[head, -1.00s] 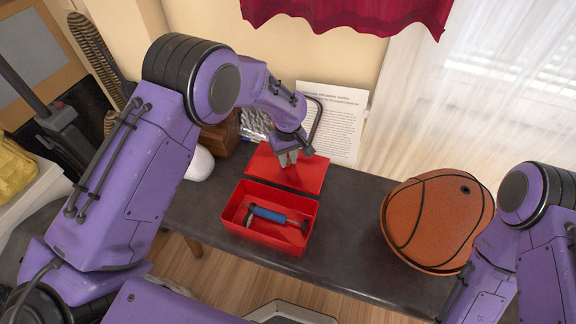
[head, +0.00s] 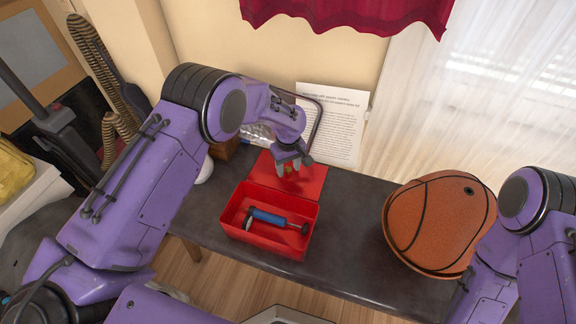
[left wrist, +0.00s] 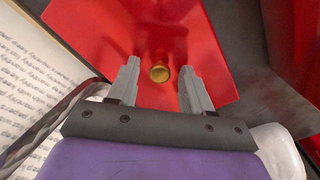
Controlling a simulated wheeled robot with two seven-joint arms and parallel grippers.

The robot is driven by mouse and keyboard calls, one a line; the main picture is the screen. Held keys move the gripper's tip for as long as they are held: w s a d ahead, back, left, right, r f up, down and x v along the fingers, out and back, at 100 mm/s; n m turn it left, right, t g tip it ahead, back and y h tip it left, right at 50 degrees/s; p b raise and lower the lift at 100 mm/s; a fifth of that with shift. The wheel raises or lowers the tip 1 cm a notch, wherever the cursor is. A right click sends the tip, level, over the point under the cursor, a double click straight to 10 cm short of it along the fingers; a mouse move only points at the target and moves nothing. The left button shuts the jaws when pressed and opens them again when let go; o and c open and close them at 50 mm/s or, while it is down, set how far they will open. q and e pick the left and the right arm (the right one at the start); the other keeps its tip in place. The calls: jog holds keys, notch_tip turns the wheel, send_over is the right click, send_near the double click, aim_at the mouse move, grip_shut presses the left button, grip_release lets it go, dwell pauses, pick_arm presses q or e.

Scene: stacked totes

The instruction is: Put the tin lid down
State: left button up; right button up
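The red tin lid (head: 312,178) is on the dark table just behind the open red tin (head: 311,236). Its front edge is close to or behind the tin's back wall, and I cannot tell whether they touch. My left gripper (head: 290,170) is over the lid. In the left wrist view its two fingers (left wrist: 158,92) stand apart, one on each side of the lid's small brass knob (left wrist: 160,74), with gaps between. The lid also shows in that view (left wrist: 205,60). A blue-handled tool (head: 270,217) lies in the tin. My right gripper is out of view.
An orange basketball (head: 438,222) stands on the table's right part. A printed sheet (head: 335,120) leans against the wall behind the lid, with a dark curved bar in front. The table between tin and ball is clear.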

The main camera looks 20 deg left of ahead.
aim_at(288, 169)
pick_arm(q)
notch_tip(288, 169, up, 12)
jog(key=p, duration=0.2)
jog(key=shift+r, duration=0.2)
dwell(0.4)
